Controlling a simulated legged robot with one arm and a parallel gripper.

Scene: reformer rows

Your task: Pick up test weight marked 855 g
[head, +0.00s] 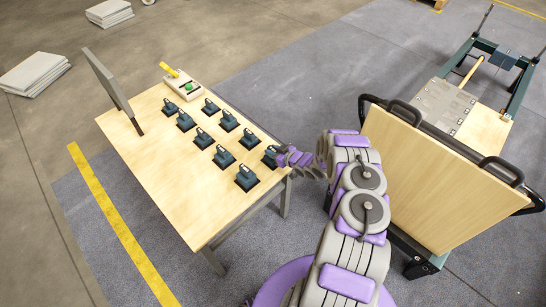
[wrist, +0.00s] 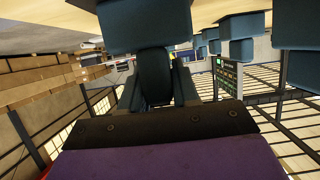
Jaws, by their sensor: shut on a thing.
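Several dark blue-green test weights, each with a block-shaped base and an upright grip, stand in rows on a light wooden table (head: 160,180) in the head view. My gripper (head: 281,157) reaches in from the right, at the weight (head: 269,155) nearest the table's right edge. In the wrist view, which looks upside down, my gripper (wrist: 153,88) is shut on the grip of this weight (wrist: 145,25). Its wide base fills the upper middle. The weight appears to be on or very close to the tabletop. No mass marking is readable in either view.
Neighbouring weights (head: 246,178) (head: 250,139) stand close by. A pale device with a green button (head: 187,88) and an upright grey panel (head: 108,83) are at the table's far side. A wooden reformer (head: 430,180) with black handles stands right of my arm.

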